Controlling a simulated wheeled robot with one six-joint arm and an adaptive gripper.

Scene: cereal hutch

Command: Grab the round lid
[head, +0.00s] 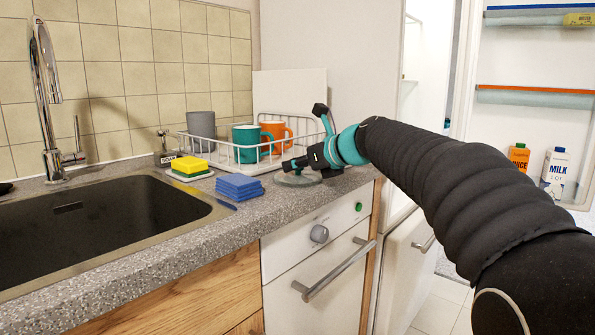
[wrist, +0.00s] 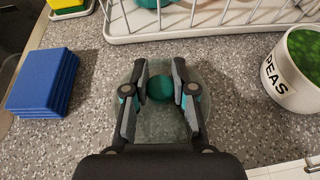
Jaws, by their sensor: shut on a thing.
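The round lid (head: 298,181) lies flat on the grey speckled counter, in front of the dish rack. It is clear glass with a round teal knob, and its glass also shows in the wrist view (wrist: 152,128). My gripper (head: 290,166) reaches down over the lid from the right. In the wrist view my gripper (wrist: 161,88) has a finger on each side of the teal knob and is shut on it. The fingers and palm hide part of the glass. The lid appears to rest on the counter.
The white dish rack (head: 222,158) holds mugs close behind. A white PEAS pot (wrist: 284,78) stands to the right. The sink (head: 90,225) is far left. The counter's front edge is near.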

